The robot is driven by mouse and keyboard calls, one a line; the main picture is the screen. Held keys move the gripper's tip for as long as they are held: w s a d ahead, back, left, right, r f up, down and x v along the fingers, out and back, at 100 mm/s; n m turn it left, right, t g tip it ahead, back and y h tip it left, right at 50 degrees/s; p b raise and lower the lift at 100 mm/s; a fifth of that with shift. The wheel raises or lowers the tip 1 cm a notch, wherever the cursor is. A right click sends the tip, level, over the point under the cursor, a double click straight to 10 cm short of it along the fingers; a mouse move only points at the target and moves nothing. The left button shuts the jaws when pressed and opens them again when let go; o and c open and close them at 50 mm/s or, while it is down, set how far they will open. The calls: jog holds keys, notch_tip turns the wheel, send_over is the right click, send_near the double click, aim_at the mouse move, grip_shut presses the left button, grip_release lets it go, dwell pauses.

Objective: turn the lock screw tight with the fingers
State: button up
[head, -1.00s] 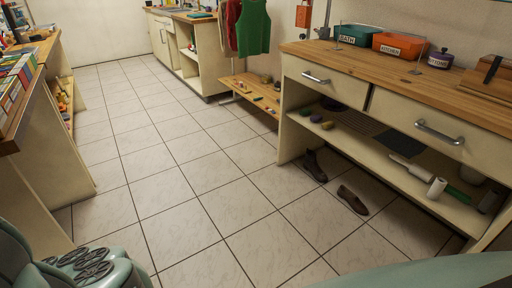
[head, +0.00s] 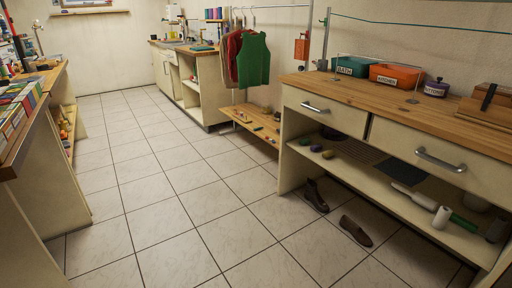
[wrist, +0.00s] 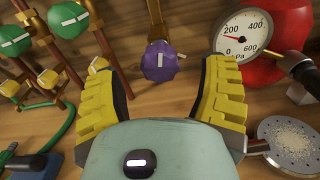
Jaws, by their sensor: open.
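In the wrist view my gripper (wrist: 165,75) is open, with its two yellow ridged fingers apart and nothing between them. A purple knob (wrist: 159,64) with a white mark sits on a brown stem just beyond the gap, apart from the fingers. I cannot tell for certain which part is the lock screw. My gripper does not show in the head view.
In the wrist view, green knobs (wrist: 69,20) on copper pipes stand left, and a gauge (wrist: 242,36) on a red body stands right. A perforated disc (wrist: 288,145) is at lower right. In the head view the tiled floor (head: 150,190) is clear between benches.

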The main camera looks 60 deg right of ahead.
jog(key=shift+b+x, duration=0.8)
jog(key=shift+x, duration=1.6)
grip_shut()
jog(key=shift+r+m, duration=0.1)
jog(key=shift+m, duration=0.2)
